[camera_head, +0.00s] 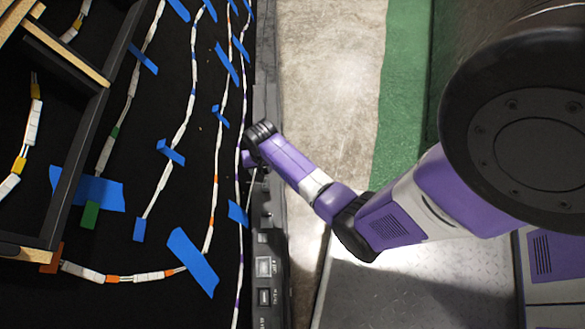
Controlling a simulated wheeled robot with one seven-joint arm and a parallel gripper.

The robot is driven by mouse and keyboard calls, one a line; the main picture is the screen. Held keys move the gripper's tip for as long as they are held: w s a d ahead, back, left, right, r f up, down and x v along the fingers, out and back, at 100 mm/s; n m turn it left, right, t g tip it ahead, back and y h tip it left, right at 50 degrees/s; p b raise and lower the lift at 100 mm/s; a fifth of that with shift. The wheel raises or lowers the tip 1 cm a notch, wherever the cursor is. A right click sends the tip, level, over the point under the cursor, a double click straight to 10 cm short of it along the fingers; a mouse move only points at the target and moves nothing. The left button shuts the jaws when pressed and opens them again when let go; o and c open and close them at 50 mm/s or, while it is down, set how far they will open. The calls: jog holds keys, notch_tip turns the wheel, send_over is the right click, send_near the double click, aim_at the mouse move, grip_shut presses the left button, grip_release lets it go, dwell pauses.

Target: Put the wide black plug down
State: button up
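My arm reaches in from the right, and its end hangs over the edge strip between the black board and the floor. My gripper (250,160) is at this end, mostly hidden under the black wrist joint and purple arm link. I cannot make out its fingers or whether it holds anything. I cannot pick out the wide black plug; anything black here blends with the dark console and board.
A black console strip (265,295) with grey switches runs along the board's right edge. The black board (110,305) carries several LED strings (190,90) held by blue tape (193,262). A wood and black frame (85,150) stands at left. Concrete floor (330,70) lies right of the console.

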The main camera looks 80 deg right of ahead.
jog(key=s+a+r+n+t+h, duration=0.1)
jog(key=s+a+r+n+t, duration=0.2)
jog(key=s+a, duration=0.35)
jog(key=s+a+r+n+t, duration=0.3)
jog(key=a+r, duration=0.1)
jog(key=a, duration=0.5)
jog(key=s+a+r+n+t, duration=0.2)
jog(key=s+r, duration=0.1)
jog(key=r, duration=0.6)
jog(key=s+a+r+n+t+y, duration=0.1)
jog(key=s+a+r+n+t, duration=0.1)
jog(key=r, duration=0.8)
jog(key=s+a+r+n+t+y, duration=0.1)
jog(key=s+a+r+n+t, duration=0.1)
jog(key=r, duration=0.8)
jog(key=shift+s+a+t, duration=0.7)
jog(key=shift+s+a, duration=0.3)
jog(key=shift+r, duration=0.1)
notch_tip(320, 180, up, 32)
jog(key=p, duration=3.2)
jog(key=shift+r+p, duration=0.2)
jog(key=shift+p, duration=0.1)
